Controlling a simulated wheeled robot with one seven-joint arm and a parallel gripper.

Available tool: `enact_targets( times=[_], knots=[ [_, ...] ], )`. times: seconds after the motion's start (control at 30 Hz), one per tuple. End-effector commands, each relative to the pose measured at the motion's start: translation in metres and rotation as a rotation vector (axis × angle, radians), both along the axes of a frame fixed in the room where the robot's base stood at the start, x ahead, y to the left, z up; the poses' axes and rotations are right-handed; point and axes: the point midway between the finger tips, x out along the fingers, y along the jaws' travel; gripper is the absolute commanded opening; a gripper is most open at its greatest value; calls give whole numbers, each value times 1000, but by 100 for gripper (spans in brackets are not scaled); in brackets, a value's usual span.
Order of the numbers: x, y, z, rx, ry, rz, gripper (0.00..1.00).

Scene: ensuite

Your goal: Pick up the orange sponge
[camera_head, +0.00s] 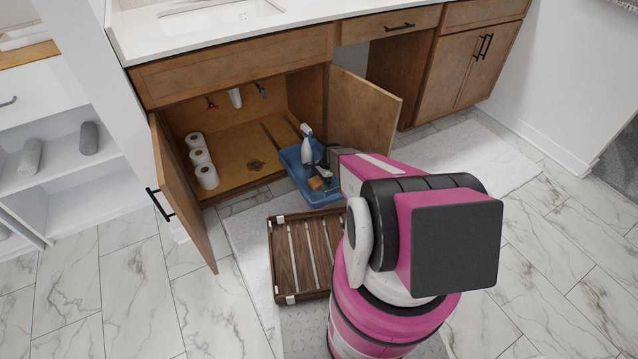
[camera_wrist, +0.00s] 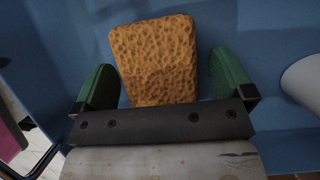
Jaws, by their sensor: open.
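The orange sponge (camera_wrist: 155,62) fills the middle of the wrist view, with a pitted surface. It lies in a blue tray (camera_wrist: 60,30), and also shows small in the head view (camera_head: 316,184). My gripper (camera_wrist: 153,85) is open, with one green finger on each side of the sponge's lower part. Small gaps show between the fingers and the sponge. The dark bar of my gripper hides the sponge's near end. In the head view my arm covers part of the blue tray (camera_head: 297,178).
A white spray bottle (camera_head: 306,146) stands in the tray near the sponge. Toilet paper rolls (camera_head: 200,160) stand in the open cabinet, left of the tray. Open cabinet doors (camera_head: 183,195) stand on both sides, the right one (camera_head: 365,115) close to my arm. A slatted wooden rack (camera_head: 305,255) lies in front.

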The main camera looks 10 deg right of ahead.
Motion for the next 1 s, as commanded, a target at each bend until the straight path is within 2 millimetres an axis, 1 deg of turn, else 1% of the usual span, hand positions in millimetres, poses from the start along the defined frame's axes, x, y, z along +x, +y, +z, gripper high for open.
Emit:
enact_targets(
  times=[0.2,0.23,0.27,0.3,0.37,0.4,0.77,0.87,1.0],
  knots=[
    [0,0,-1,0,0,0,99],
    [0,0,-1,0,0,0,96],
    [0,0,-1,0,0,0,86],
    [0,0,-1,0,0,0,73],
    [0,0,-1,0,0,0,53],
    [0,0,-1,0,0,0,46],
    [0,0,1,0,0,0,46],
    [0,0,8,-1,-1,1,46],
    [-1,0,26,-1,-3,0,46]
  ],
)
